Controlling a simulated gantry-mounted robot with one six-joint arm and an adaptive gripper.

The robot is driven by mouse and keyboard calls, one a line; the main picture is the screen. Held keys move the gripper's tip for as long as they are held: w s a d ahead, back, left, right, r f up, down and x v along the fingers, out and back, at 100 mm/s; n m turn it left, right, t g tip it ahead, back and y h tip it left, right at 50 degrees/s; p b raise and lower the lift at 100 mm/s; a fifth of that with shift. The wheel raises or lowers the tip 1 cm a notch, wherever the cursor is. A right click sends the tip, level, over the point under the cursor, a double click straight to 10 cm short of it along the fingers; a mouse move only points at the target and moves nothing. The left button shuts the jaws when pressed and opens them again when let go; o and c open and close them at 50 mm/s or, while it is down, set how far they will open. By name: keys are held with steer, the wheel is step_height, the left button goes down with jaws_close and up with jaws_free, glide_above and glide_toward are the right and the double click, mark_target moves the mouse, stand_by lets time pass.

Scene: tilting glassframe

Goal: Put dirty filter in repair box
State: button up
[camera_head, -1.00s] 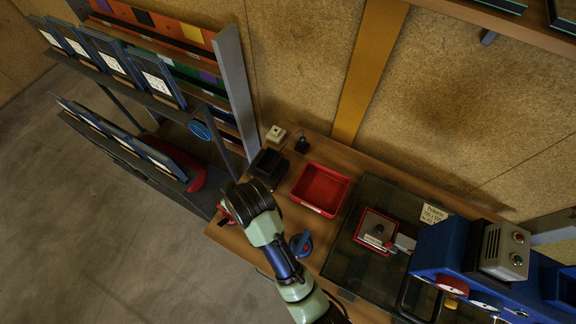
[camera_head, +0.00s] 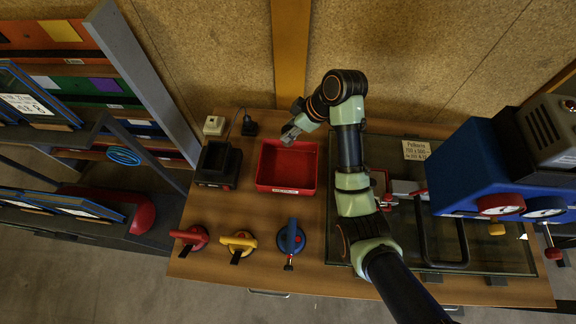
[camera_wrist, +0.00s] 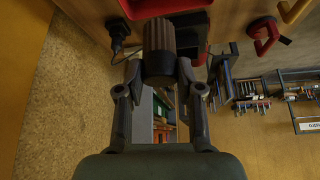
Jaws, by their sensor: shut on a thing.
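My gripper (camera_head: 291,127) is above the back part of a red open box (camera_head: 287,187), which has a white label on its front whose text is too small to read. In the wrist view my gripper (camera_wrist: 159,76) is shut on the filter (camera_wrist: 159,38), a dark cylinder with a ribbed grey-brown section, with one finger on each side. A red edge of the box (camera_wrist: 160,7) shows behind the filter in the wrist view. I cannot clearly make out the filter in the head view. The inside of the box looks empty where it shows.
A black bin (camera_head: 217,165) stands left of the red box. Red (camera_head: 190,238), yellow (camera_head: 239,244) and blue (camera_head: 290,240) handled suction lifters lie along the table front. A glass panel (camera_head: 480,250) and a blue machine (camera_head: 470,165) are on the right. A rack stands left.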

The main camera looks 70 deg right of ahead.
step_height(320, 180, down, 20)
steer(key=b, duration=0.4)
steer(key=shift+r, duration=0.25)
steer(key=shift+f, duration=0.15)
steer(key=o, duration=1.1)
steer(key=shift+o, duration=0.3)
steer(key=p+v, duration=0.3)
steer(key=v, duration=0.9)
steer(key=shift+w+a+r, duration=0.15)
steer(key=shift+r, duration=0.05)
